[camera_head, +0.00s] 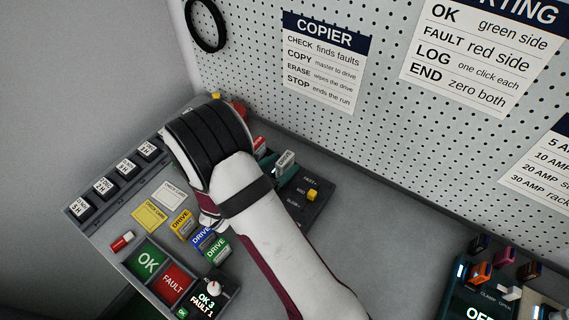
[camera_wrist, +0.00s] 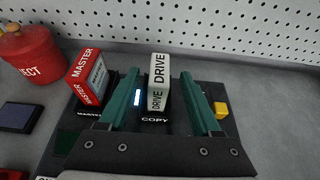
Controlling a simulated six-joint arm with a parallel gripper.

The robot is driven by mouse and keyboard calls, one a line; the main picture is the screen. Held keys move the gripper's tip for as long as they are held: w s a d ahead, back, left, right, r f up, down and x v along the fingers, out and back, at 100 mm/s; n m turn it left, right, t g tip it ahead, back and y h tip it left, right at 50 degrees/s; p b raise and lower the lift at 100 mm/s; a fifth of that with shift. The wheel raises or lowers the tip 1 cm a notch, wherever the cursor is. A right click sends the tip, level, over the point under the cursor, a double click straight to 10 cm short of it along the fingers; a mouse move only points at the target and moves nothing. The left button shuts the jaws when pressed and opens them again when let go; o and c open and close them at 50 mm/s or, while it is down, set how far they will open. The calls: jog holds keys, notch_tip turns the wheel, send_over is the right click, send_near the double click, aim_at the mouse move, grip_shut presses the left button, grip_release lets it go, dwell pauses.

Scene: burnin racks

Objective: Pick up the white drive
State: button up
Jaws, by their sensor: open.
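The white drive (camera_wrist: 158,85) stands upright in the slot marked COPY, seen in the wrist view. It also shows in the head view (camera_head: 286,160), just right of my arm. My gripper (camera_wrist: 166,100) is open, with one green finger on each side of the white drive. Gaps show between the drive and both fingers, and nothing is held. In the head view my arm hides most of the copier and part of the gripper. A red MASTER drive (camera_wrist: 88,78) stands in the slot to the left.
A red REJECT bin (camera_wrist: 29,54) stands at the left in the wrist view. A yellow knob (camera_wrist: 221,109) sits right of the right finger. In the head view, yellow, blue and green drives (camera_head: 215,248) lie near the OK tray (camera_head: 147,262) and FAULT tray. A pegboard wall rises behind.

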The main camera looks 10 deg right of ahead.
aim_at(291, 157)
jog(key=x, duration=0.5)
jog(key=shift+w+d, duration=0.1)
jog(key=shift+w, duration=0.05)
grip_shut()
